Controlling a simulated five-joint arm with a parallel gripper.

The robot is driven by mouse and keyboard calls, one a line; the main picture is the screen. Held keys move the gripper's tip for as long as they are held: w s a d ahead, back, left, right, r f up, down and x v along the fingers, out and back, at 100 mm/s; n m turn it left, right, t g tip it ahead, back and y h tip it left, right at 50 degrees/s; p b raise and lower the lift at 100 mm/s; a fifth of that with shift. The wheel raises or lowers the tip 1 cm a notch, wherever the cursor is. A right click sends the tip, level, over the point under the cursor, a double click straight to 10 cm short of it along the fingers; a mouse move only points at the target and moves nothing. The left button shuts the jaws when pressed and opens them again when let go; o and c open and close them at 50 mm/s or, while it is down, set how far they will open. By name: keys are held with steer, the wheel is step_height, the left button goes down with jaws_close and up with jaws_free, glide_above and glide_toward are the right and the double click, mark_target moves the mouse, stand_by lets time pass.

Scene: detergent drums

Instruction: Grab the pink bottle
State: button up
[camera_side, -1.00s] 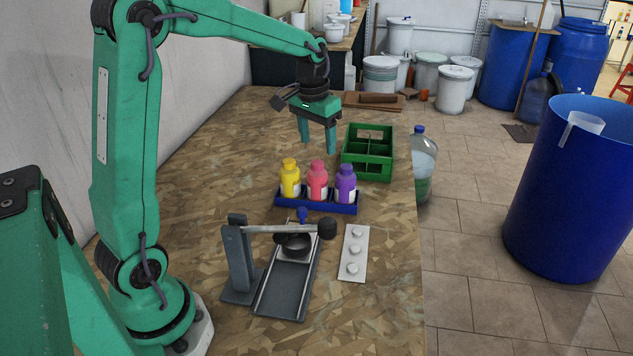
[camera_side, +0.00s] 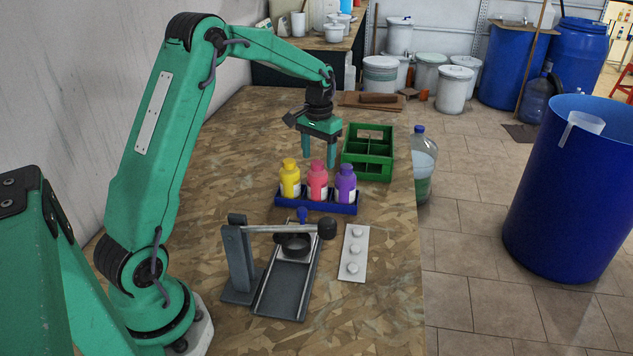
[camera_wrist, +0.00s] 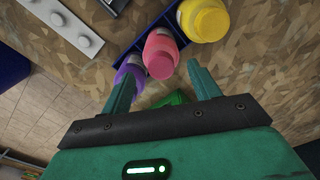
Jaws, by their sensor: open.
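The pink bottle (camera_side: 317,181) stands upright in the middle of a blue tray (camera_side: 330,207), between a yellow bottle (camera_side: 290,180) on the left and a purple bottle (camera_side: 345,184) on the right. My gripper (camera_side: 319,158) is open and empty, above and behind the pink bottle in the side view. In the wrist view the pink bottle (camera_wrist: 161,53) lies ahead of the gap between the fingers (camera_wrist: 162,82). The purple bottle (camera_wrist: 130,70) is partly hidden by the left finger there, and the yellow bottle (camera_wrist: 205,20) is at upper right.
A green crate (camera_side: 367,152) stands behind the tray to the right. A grey press (camera_side: 285,275) with a lever and a white strip with knobs (camera_side: 354,253) are in front of the tray. A clear jug (camera_side: 422,165) stands beyond the table's right edge.

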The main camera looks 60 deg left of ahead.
mark_target(318, 163)
steer(key=shift+f, duration=3.15)
steer(key=c, duration=0.9)
steer(key=shift+r, duration=0.15)
steer(key=shift+a+r, duration=0.1)
steer(key=shift+r, duration=1.55)
steer(key=d+r, duration=0.2)
steer(key=d, duration=0.2)
steer(key=s+d+r, duration=0.1)
steer(key=d+r, duration=0.2)
steer(key=s+d+r, duration=0.1)
steer(key=d+r, duration=0.1)
steer(key=d, duration=0.2)
steer(key=shift+d+r, duration=0.25)
steer(key=shift+d, duration=0.05)
